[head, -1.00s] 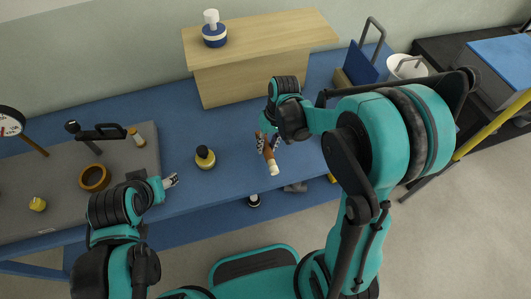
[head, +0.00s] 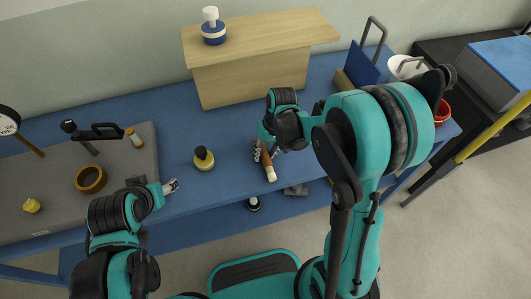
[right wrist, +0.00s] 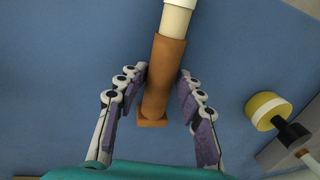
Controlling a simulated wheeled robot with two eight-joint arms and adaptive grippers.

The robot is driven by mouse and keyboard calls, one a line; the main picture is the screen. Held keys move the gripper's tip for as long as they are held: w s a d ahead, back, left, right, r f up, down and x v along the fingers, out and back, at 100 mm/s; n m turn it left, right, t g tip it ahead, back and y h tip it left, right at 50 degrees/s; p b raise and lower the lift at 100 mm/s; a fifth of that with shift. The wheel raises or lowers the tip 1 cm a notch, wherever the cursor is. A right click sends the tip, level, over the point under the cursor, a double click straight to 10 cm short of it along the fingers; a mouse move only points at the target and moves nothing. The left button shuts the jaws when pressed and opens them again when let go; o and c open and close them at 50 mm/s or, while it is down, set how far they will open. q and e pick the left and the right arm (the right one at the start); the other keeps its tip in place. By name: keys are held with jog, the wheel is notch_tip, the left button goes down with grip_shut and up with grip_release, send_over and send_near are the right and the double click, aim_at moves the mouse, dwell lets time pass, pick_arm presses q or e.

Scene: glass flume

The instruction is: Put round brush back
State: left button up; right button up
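The round brush (head: 267,164) has a brown handle and a cream end. The far tip is cut off there. My left gripper (head: 172,186) is near the grey mat's right edge, away from the brush; its finger gap is too small to judge.
A yellow bottle with a black top (head: 204,160) stands left of the brush. A wooden box (head: 255,82) with a blue-and-white pump bottle (head: 213,30) is behind. The grey mat (head: 55,180) holds a brown ring (head: 90,179). A red container (head: 442,113) is at right.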

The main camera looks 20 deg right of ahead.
jog(key=shift+f, duration=0.15)
jog(key=shift+r, duration=0.3)
notch_tip(320, 180, up, 11)
jog(key=d+p, duration=0.2)
jog(key=p, duration=0.3)
jog(key=s+d+r+t+h, duration=0.2)
jog(key=s+r+t, duration=0.5)
jog(key=s, duration=0.4)
jog(key=shift+s+d+r, duration=0.2)
jog(key=shift+s+r, duration=0.1)
jog(key=shift+r, duration=0.35)
